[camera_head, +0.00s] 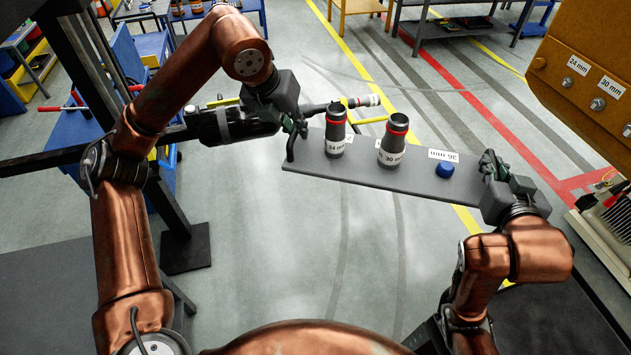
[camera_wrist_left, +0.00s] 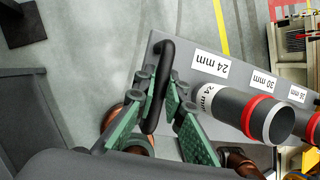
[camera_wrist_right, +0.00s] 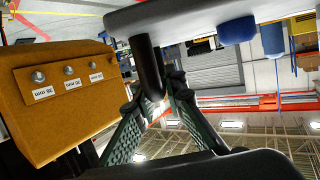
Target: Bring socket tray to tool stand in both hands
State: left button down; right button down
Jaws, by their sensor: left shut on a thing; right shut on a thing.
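The grey socket tray (camera_head: 350,174) is held level above the floor between my grippers. Two dark sockets with red bands stand on it, the 24 mm one (camera_head: 335,135) and the 30 mm one (camera_head: 391,146). A bare blue peg (camera_head: 445,170) is beside the 36 mm label. My left gripper (camera_head: 296,128) is shut on the tray's black left handle (camera_wrist_left: 158,85). My right gripper (camera_head: 490,168) is shut on the right-end handle, a dark bar (camera_wrist_right: 149,68) in the right wrist view. I cannot tell for sure which structure is the tool stand.
A black post with a base plate (camera_head: 187,249) stands at left, with a long black tool (camera_head: 230,124) reaching behind my left gripper. A yellow housing (camera_head: 590,60) with labelled bolts is at upper right. Blue carts and benches stand behind. Floor beyond the tray is open.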

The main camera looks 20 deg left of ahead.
aim_at(89, 298)
jog(key=i, duration=2.05)
jog(key=u, duration=4)
